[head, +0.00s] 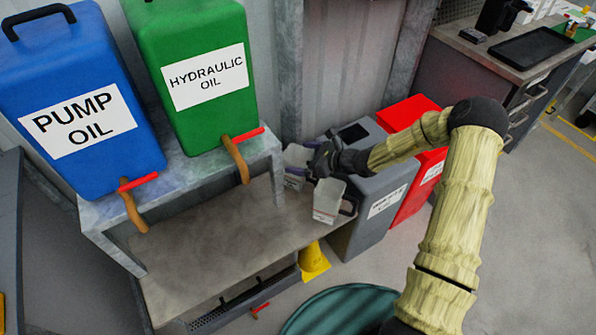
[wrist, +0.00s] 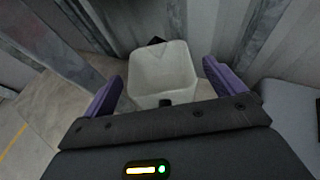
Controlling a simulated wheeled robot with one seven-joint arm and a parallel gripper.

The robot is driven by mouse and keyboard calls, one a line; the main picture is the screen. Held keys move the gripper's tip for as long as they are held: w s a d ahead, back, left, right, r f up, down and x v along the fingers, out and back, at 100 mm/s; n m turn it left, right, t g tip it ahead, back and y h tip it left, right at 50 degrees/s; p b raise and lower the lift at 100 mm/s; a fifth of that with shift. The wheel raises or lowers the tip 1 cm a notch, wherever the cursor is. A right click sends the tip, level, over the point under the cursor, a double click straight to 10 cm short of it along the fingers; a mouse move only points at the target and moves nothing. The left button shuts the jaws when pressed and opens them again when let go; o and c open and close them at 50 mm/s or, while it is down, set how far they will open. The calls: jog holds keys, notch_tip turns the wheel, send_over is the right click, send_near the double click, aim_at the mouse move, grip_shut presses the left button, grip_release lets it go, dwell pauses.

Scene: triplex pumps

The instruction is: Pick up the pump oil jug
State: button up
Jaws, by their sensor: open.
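Two small whitish open-topped jugs stand at the right end of the bench in the head view. The nearer jug (head: 328,200) has a dark handle on its right; its label is too small to read. The farther jug (head: 295,162) is partly hidden by my gripper (head: 314,160), and its label is not readable either. In the wrist view, my gripper (wrist: 160,85) is open, its purple fingers on either side of a whitish jug (wrist: 162,72) ahead of them. This seems to be the farther jug. I cannot tell which jug is for pump oil.
A blue PUMP OIL tank (head: 80,125) and a green HYDRAULIC OIL tank (head: 207,82), both with red-handled taps, stand on a raised shelf (head: 180,170). The bench top (head: 215,235) below is clear. Grey (head: 375,190) and red (head: 418,190) bins stand right of the bench.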

dwell(0.3)
jog(key=c, duration=1.4)
jog(key=shift+r, duration=0.1)
notch_tip(320, 180, up, 10)
jog(key=shift+f+p, duration=0.1)
jog(key=shift+p, duration=0.7)
